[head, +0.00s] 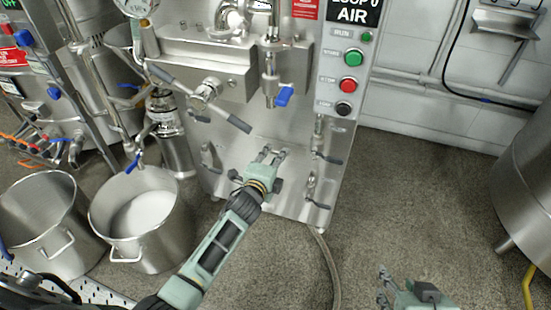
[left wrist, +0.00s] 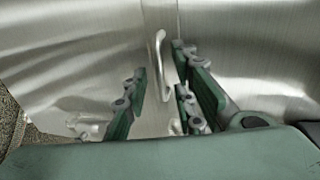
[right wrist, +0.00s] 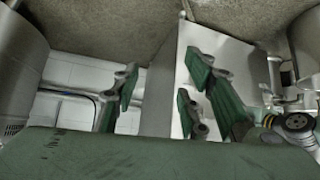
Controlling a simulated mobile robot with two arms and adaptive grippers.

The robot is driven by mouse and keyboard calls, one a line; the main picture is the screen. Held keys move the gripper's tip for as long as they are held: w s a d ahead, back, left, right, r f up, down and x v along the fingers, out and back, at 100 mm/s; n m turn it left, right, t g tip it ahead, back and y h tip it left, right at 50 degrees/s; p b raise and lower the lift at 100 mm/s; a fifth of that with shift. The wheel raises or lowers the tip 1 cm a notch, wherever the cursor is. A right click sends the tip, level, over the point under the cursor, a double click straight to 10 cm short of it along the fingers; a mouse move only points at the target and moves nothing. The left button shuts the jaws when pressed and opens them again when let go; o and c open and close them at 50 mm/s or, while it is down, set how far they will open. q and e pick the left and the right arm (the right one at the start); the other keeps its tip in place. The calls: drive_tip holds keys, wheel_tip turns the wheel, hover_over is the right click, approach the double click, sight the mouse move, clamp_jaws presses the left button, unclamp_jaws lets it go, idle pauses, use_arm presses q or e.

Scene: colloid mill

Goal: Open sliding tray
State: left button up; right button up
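The sliding tray is not clearly told apart from the steel front of the machine (head: 255,185). A curved metal handle (left wrist: 162,65) shows on a steel panel (left wrist: 90,60) in the left wrist view, with a straight seam beside it. My left gripper (head: 272,155) is at the lower front of the machine, and its fingers are spread. In the left wrist view my left gripper (left wrist: 158,85) has the handle in the gap between its fingers; I see no closed grip on it. My right gripper (head: 388,283) is over the floor at the lower right, and in the right wrist view its fingers (right wrist: 158,90) are apart and empty.
Valve levers (head: 322,157) stick out near my left gripper. A control panel (head: 346,80) with buttons is above right. Two steel pots (head: 142,245) stand at left, one holding white material. A hose (head: 330,265) lies on the floor. A steel vessel (head: 530,180) is at right, with open floor between.

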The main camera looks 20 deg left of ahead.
use_arm(q)
drive_tip(key=shift+w, duration=0.4)
drive_tip(key=shift+c, duration=0.4)
drive_tip(key=shift+f, duration=0.1)
clamp_jaws()
